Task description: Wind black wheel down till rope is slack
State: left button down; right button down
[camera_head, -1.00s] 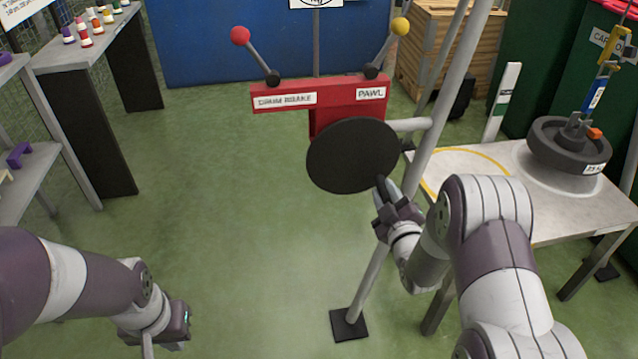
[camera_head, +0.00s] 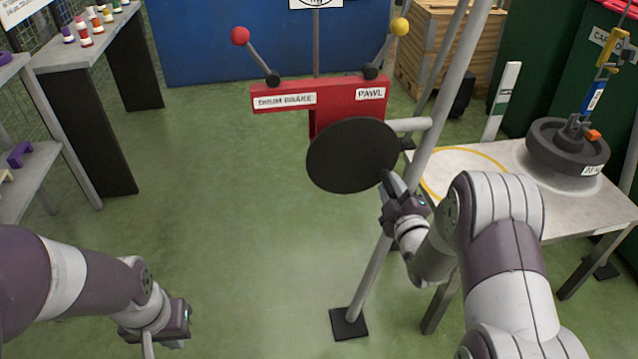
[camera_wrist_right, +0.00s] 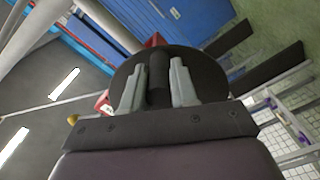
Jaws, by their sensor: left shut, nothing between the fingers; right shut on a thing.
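The black wheel (camera_head: 350,155) is a plain disc in front of the red winch frame (camera_head: 319,98). My right gripper (camera_head: 392,185) is at the wheel's lower right rim, its fingers closed around a dark round handle (camera_wrist_right: 158,80), seen in the right wrist view. A dark round weight (camera_head: 567,150) rests on the pale raised round base on the grey table at right. A blue and yellow rigging link (camera_head: 597,92) stands above the weight, leaning slightly. Whether the rope above is taut is hard to tell. My left gripper (camera_head: 178,325) is shut and empty at lower left.
A red-knobbed lever (camera_head: 240,36) labelled drum brake and a yellow-knobbed pawl lever (camera_head: 400,27) rise from the frame. A grey post (camera_head: 440,130) stands between wheel and table (camera_head: 455,165). A shelf is at left; floor in the middle is clear.

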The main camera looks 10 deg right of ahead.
jog(key=shift+d+r, duration=0.1)
jog(key=shift+r, duration=0.15)
jog(key=shift+d+r+n, duration=0.35)
jog(key=shift+r+n, duration=0.4)
jog(key=shift+n, duration=0.45)
jog(key=c, duration=0.7)
grip_release()
jog(key=shift+s+f, duration=0.1)
jog(key=shift+s+p, duration=0.85)
jog(key=shift+s, duration=3.05)
